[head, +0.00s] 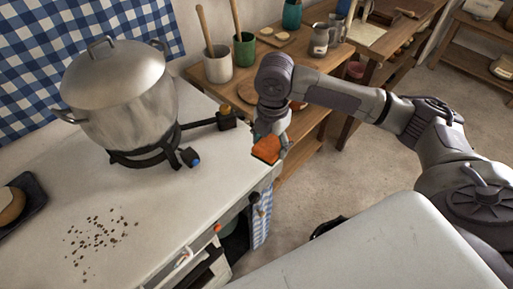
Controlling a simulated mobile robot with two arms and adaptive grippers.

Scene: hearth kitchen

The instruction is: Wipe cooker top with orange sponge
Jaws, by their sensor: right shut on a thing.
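The orange sponge (266,149) is in my right gripper (268,135), which is shut on it. They are above the right edge of the white cooker top (160,215), near its far right corner. I cannot tell whether the sponge touches the surface. A patch of dark crumbs (97,232) lies on the front left part of the cooker top, well to the left of the sponge. My left gripper is not in view.
A large lidded metal pot (124,105) stands on a black burner (145,158) at the back of the cooker top. A dark tray (22,200) with a round tan item is at the left edge. Wooden shelves with cups and utensils stand behind my right arm.

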